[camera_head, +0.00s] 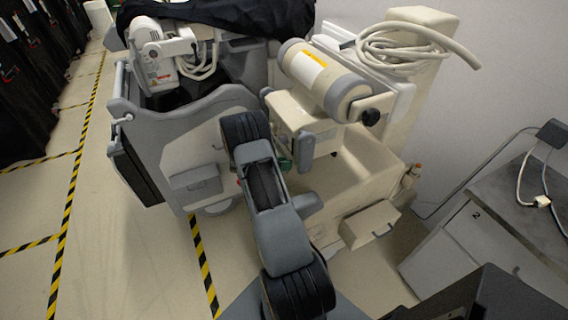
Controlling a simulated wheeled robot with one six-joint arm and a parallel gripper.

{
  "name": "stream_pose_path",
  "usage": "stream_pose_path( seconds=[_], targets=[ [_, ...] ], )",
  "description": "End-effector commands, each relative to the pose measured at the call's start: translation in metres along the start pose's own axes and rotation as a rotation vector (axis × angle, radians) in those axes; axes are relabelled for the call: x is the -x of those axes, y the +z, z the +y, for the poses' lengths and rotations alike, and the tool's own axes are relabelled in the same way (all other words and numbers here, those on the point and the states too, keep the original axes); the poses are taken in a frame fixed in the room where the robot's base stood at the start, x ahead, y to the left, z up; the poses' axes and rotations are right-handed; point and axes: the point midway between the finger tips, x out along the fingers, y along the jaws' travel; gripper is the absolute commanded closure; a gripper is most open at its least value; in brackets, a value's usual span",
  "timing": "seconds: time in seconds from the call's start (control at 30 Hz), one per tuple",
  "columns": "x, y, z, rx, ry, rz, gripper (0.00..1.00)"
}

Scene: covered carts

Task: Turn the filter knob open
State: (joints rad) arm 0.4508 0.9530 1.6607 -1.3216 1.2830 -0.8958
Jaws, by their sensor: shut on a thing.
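A cream cylinder (322,78) with grey end bands and a yellow label lies tilted on top of the cream cart unit. A black knob (371,117) sticks out near its lower right end, and nothing is touching it. I cannot tell whether this is the filter knob. My grey and black arm reaches up from the bottom middle to the front of the cart, left of and below the cylinder. The arm hides its own end, so my gripper and whatever is in its jaws cannot be made out. A small green part (286,164) shows beside the arm.
A grey cart (195,135) under a black cover (225,14) stands left of the cream unit. A coiled hose (405,48) lies on top at the back. An open cream drawer (369,225) juts out at lower right. A grey cabinet (480,235) stands right. Floor at left is clear.

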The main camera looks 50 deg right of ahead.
Motion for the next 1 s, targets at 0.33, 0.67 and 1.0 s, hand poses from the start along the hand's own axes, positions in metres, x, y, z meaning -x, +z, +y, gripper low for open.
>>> stream_pose_path(
  seconds=[0.33,0.67,1.0],
  targets=[
    [0.0000,-0.0003,0.0004,0.198,-0.082,-0.001,0.93],
    [0.0001,0.0001,0.0005,0.276,-0.113,-0.003,0.93],
    [0.0001,0.0003,0.0005,0.286,-0.117,-0.003,0.93]
  ],
)
